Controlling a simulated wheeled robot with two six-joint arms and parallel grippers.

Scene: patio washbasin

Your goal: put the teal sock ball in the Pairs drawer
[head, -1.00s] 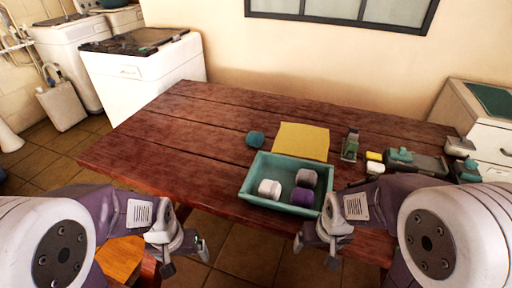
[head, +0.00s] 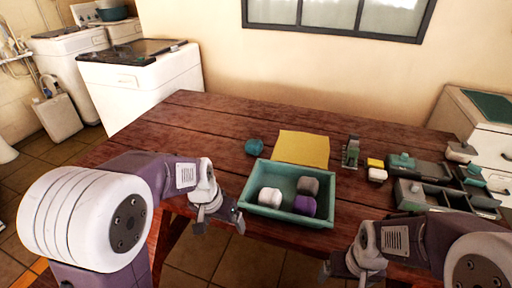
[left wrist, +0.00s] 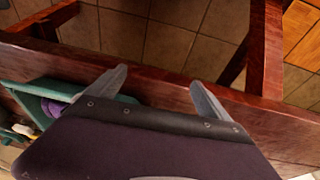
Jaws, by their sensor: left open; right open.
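The teal sock ball (head: 254,146) lies on the wooden table, just behind the left back corner of a teal tray (head: 262,208). In the tray sit a white ball (head: 270,197), a grey ball (head: 308,185) and a purple ball (head: 304,206). My left gripper (head: 222,221) is open and empty at the table's front edge, left of the tray. In the left wrist view its two fingers (left wrist: 158,88) are spread over the table edge. My right gripper (head: 350,268) is open and empty in front of the table. I cannot tell which drawer is the Pairs drawer.
A yellow cloth (head: 301,148) lies behind the tray. A green-grey item (head: 351,152), a yellow-and-white block (head: 376,170) and grey compartmented boxes (head: 445,197) stand at right. A white cabinet (head: 480,125) is beyond. The table's left part is clear.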

